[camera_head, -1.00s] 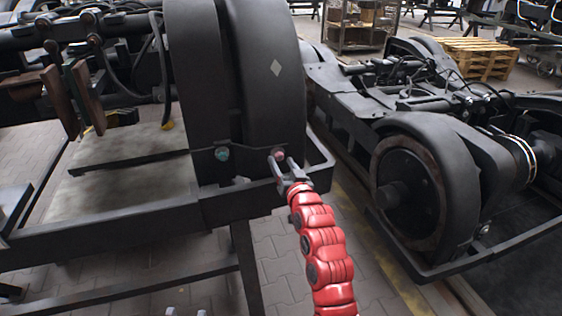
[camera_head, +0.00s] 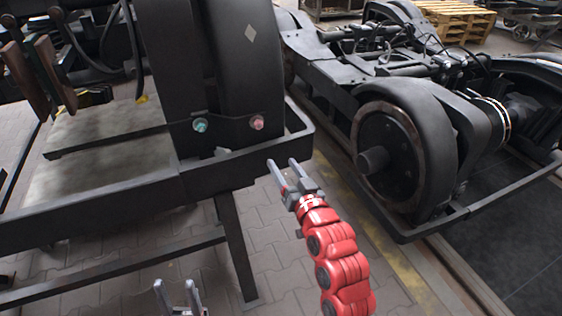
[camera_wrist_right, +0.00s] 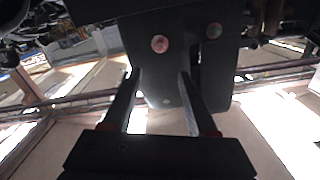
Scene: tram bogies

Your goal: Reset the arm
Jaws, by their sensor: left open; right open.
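My right gripper (camera_head: 282,162), on the red arm, is open and empty. It is in front of and below the front corner of the black bogie frame, apart from the pink knob (camera_head: 257,123). A teal knob (camera_head: 200,125) is to the left of the pink one. In the right wrist view the right gripper's two fingers (camera_wrist_right: 158,74) stand apart with nothing between them, and the pink knob (camera_wrist_right: 160,44) shows beyond them. My left gripper (camera_head: 174,284) is at the bottom edge, open and empty; most of its arm is out of view.
The black bogie frame (camera_head: 130,198) with its large wheel guard (camera_head: 248,65) fills the left. A second bogie with a black wheel (camera_head: 405,150) stands at the right. Wooden pallets (camera_head: 455,20) lie behind. Paved floor (camera_head: 265,240) lies between, with a yellow line.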

